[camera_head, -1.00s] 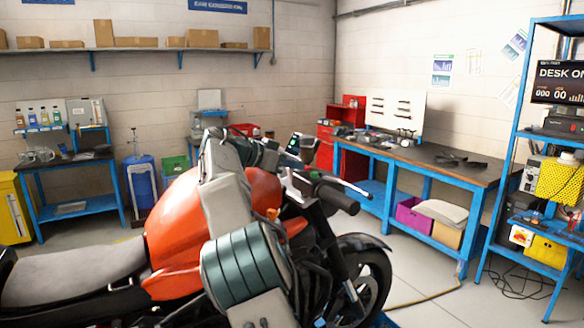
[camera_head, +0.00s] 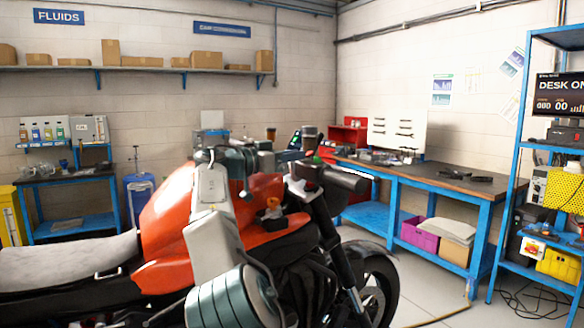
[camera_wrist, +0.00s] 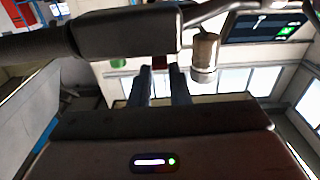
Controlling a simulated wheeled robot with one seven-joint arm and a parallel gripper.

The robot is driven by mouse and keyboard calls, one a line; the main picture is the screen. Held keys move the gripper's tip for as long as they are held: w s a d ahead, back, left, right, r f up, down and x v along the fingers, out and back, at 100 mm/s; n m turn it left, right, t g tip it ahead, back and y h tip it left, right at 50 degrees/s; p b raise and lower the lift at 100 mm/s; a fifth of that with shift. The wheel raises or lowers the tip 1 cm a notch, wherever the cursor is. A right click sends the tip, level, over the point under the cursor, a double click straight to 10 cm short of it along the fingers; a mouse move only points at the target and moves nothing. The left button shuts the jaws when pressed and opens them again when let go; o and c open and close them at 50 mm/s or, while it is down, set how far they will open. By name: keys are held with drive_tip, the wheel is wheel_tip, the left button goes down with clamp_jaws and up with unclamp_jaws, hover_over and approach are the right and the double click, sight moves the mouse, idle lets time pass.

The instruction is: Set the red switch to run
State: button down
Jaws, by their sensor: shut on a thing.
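The red switch (camera_wrist: 160,62) shows as a small red piece under the dark handlebar switch housing (camera_wrist: 128,33) in the wrist view. My gripper (camera_wrist: 161,70) has its two dark fingers on either side of it, shut on it. The fingertips partly cover the switch, so I cannot read its setting. In the head view the orange motorcycle (camera_head: 168,215) stands in front of me, and my arm reaches across its tank to the handlebar (camera_head: 340,178).
A display (camera_wrist: 265,27) is at upper right. A blue workbench (camera_head: 440,180) and blue rack (camera_head: 510,150) stand beyond the motorcycle.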

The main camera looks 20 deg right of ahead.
drive_tip(key=shift+f, duration=0.1)
idle(0.3)
drive_tip(key=c, duration=1.4)
unclamp_jaws()
drive_tip(key=shift+s, duration=0.1)
drive_tip(key=shift+o, duration=0.2)
drive_tip(key=s+a+b, duration=0.1)
drive_tip(key=s+a, duration=0.1)
drive_tip(key=a, duration=1.1)
drive_tip(key=shift+s+a+f+b, duration=0.25)
drive_tip(key=shift+s+f+b, duration=0.1)
drive_tip(key=shift+b, duration=0.05)
